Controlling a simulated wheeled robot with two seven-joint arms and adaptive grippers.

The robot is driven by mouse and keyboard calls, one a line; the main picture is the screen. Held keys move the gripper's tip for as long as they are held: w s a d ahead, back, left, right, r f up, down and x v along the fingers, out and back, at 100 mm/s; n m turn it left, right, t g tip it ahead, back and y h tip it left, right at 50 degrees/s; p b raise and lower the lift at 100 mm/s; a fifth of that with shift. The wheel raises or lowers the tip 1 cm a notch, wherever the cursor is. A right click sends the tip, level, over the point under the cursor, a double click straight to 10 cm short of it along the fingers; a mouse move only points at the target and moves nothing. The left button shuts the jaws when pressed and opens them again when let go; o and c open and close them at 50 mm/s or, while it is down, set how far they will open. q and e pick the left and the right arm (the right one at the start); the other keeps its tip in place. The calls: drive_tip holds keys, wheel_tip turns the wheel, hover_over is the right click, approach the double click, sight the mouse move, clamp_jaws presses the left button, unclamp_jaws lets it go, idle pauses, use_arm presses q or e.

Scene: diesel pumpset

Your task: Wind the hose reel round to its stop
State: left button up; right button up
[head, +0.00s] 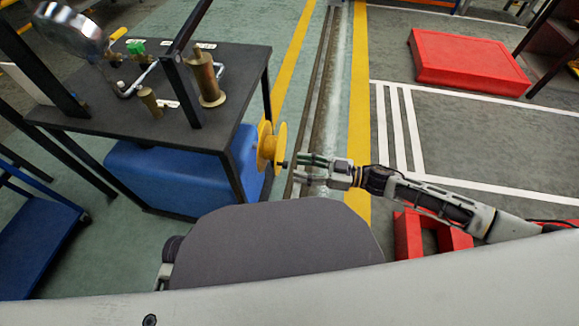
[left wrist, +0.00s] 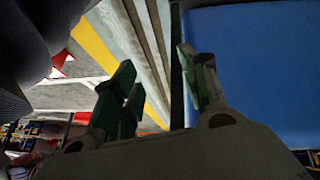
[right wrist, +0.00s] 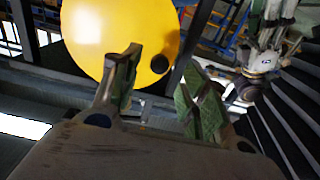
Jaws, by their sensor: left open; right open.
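The hose reel (head: 268,144) is a yellow spool on the right end of the pumpset, beside the blue tank. A dark crank knob (head: 284,164) sticks out from its face, low and to the right. My right gripper (head: 300,170) is open just right of the knob, its fingers pointing at it. In the right wrist view the yellow disc (right wrist: 105,25) fills the upper left, and the knob (right wrist: 160,64) shows between the open fingertips (right wrist: 158,80); I cannot tell if they touch. My left gripper (left wrist: 157,75) is open and empty in the left wrist view; the head view does not show it.
The blue tank (head: 160,182) sits under the dark pumpset bench top (head: 100,125), which has black frame posts. The tank (left wrist: 255,60) also shows beside my left gripper. A red block (head: 465,62) lies far right.

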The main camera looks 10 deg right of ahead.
sight(278, 149)
use_arm(q)
drive_tip(key=f, duration=0.1)
drive_tip(key=f+b, duration=0.1)
drive_tip(key=shift+s+d+f, duration=0.15)
drive_tip(key=shift+d+f, duration=0.1)
drive_tip(key=shift+f, duration=0.05)
use_arm(e)
drive_tip(key=x, duration=0.4)
drive_tip(key=shift+w+a, duration=0.1)
drive_tip(key=shift+a, duration=0.05)
drive_tip(key=shift+c, duration=0.2)
use_arm(q)
drive_tip(key=shift+w+r+t, duration=0.15)
drive_tip(key=shift+w+t, duration=0.05)
drive_tip(key=shift+t, duration=0.1)
use_arm(e)
clamp_jaws()
